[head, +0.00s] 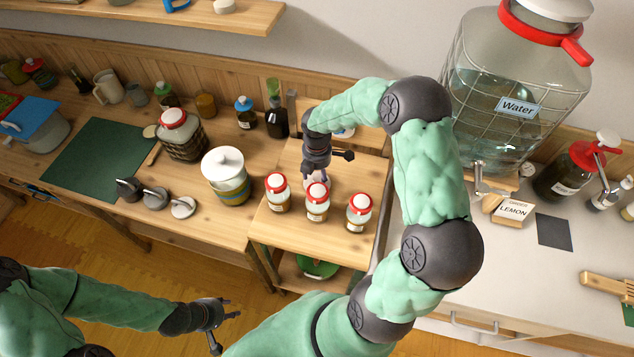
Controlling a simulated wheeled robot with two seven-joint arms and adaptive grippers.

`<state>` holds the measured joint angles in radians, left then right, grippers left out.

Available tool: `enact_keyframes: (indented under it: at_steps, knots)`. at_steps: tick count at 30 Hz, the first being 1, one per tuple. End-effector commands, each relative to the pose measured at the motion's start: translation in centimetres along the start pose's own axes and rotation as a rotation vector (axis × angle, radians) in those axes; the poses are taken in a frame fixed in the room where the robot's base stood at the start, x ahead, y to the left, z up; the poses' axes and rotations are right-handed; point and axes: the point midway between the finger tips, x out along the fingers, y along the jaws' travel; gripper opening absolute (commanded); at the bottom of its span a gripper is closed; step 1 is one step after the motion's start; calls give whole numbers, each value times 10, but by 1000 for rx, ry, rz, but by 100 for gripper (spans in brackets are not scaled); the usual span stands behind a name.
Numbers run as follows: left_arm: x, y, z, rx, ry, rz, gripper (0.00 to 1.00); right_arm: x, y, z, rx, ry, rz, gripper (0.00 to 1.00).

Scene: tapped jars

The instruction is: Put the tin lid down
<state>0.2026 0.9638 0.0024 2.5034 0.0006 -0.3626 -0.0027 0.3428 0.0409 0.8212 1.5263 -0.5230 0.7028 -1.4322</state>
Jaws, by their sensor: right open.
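I cannot pick out the tin lid for certain. Three round grey pieces that may be lids lie at the front of the left counter: a dark one (130,188), a mid-grey one (155,198) and a pale one (183,207). My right gripper (324,168) points down over the small wooden table, just behind the middle red-and-white-topped jar (317,207). Its fingers are apart. A small pale thing shows just below it, partly hidden and too small to name. My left gripper (221,328) is open and empty, low over the floor, away from the counters.
Similar jars stand left (277,197) and right (358,216) of the middle one. A white-lidded pot (226,180), a caged jar (181,137) and a green mat (95,160) are left. A large water jar (515,85) stands right. The table's front is bare.

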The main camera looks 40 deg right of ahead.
Motion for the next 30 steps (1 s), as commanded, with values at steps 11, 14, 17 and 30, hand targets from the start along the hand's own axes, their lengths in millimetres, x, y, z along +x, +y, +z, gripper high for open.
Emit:
enact_keyframes:
  at_steps: [11, 14, 17, 30]
  knots:
    - [2, -1, 0, 0, 0, 0, 40, 14, 1, 1, 0, -1, 2, 49]
    - [2, -1, 0, 0, 0, 0, 40, 14, 1, 1, 0, -1, 2, 21]
    - [2, -1, 0, 0, 0, 0, 40, 14, 1, 1, 0, -1, 2, 2]
    - [1, 0, 0, 0, 0, 0, 40, 6, 1, 1, 1, -1, 4, 0]
